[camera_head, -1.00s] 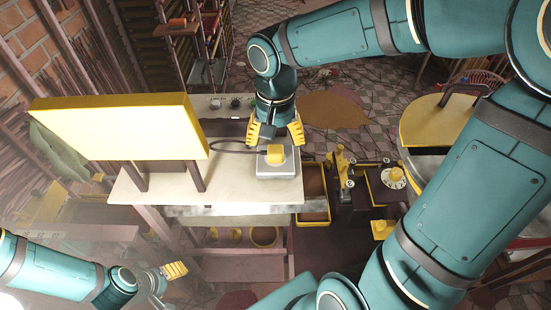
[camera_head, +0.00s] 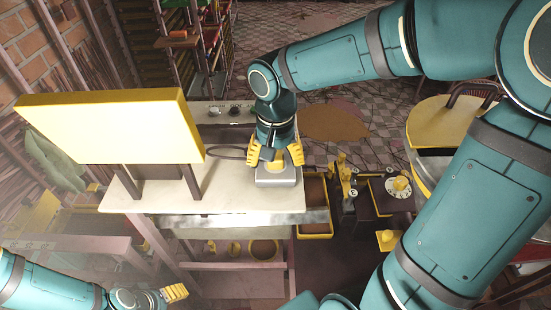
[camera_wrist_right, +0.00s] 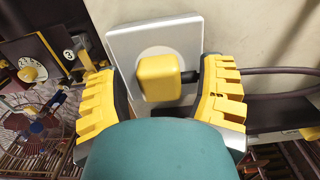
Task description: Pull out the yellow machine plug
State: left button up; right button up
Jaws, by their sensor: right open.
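The yellow plug (camera_wrist_right: 160,78) sits in the light grey socket plate (camera_wrist_right: 124,42) in the right wrist view, its dark cable leaving to the right. In the head view the plug (camera_head: 275,163) is partly hidden below my right gripper (camera_head: 275,158), and the socket plate (camera_head: 278,179) lies at the right end of the bench top. In the wrist view, my right gripper (camera_wrist_right: 163,98) is open, with one yellow finger on each side of the plug and visible gaps between. My left gripper (camera_head: 174,293) is at the lower left, far from the plug; its finger opening is unclear.
A large yellow panel (camera_head: 105,125) stands on the bench (camera_head: 222,191) left of the plug. Dark knobs (camera_head: 235,111) are at the bench's back edge. A dark machine with yellow parts (camera_head: 372,200) and a round yellow-topped table (camera_head: 440,118) stand to the right.

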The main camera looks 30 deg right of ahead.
dwell(0.6)
grip_shut()
jog(key=shift+r, duration=0.15)
jog(key=shift+r+p, duration=2.35)
jog(key=shift+r, duration=0.55)
